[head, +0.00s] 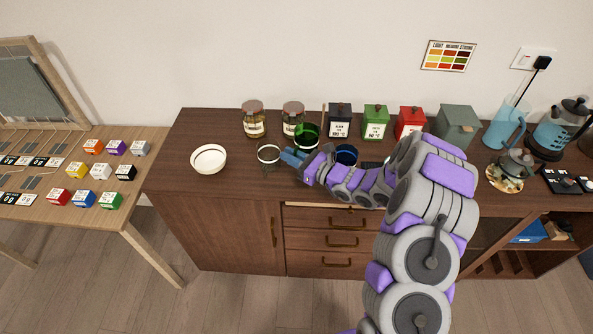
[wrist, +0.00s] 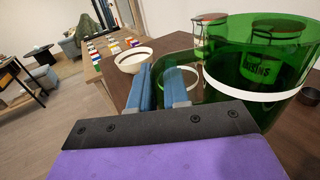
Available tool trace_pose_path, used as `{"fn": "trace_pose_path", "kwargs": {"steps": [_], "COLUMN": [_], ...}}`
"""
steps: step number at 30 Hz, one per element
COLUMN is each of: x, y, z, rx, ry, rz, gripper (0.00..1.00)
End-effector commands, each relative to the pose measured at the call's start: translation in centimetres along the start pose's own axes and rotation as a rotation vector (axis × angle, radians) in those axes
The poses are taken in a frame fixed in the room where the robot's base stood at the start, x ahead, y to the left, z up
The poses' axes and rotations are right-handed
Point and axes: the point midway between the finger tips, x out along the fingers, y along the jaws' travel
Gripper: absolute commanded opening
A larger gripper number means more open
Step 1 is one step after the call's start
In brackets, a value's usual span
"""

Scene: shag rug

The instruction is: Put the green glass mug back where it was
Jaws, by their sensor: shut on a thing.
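The green glass mug (head: 308,131) is near the back of the sideboard, in front of the honey-coloured jars. In the wrist view the mug (wrist: 250,75) fills the right side, upright, with a pale band low on its wall. My gripper (head: 288,157) has its blue fingers at the left side of the mug. In the wrist view the fingers (wrist: 163,82) are closed on the mug's green handle. I cannot tell whether the mug's base touches the top.
On the sideboard (head: 200,130), a clear glass (head: 268,150) and a white bowl (head: 209,159) stand left of my gripper. A dark blue mug (head: 346,153) stands to the right, close to my arm. Two lidded jars (head: 253,122) and several canisters (head: 375,124) line the back.

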Motion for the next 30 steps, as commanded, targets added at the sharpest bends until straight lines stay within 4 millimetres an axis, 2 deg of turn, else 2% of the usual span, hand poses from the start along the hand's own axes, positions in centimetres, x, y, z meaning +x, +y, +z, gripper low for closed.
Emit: {"fn": "trace_pose_path", "kwargs": {"steps": [1,3,10,15,27,28,30], "x": [-0.1,0.0,-0.1,-0.1,-0.1,-0.1,-0.1], "y": [0.1,0.1,0.1,0.1,0.1,0.1,0.1], "z": [-1.4,-2.7,-4.9,-7.2,-7.7,-7.8,-7.7], "rx": [0.003,0.003,0.001,0.003,0.000,0.000,0.000], "ry": [0.002,0.002,0.003,0.001,-0.001,-0.001,-0.001], "rz": [0.001,0.002,0.001,0.002,0.002,0.001,0.001], "gripper": [0.00,0.00,0.00,0.00,0.00,0.17,0.23]}}
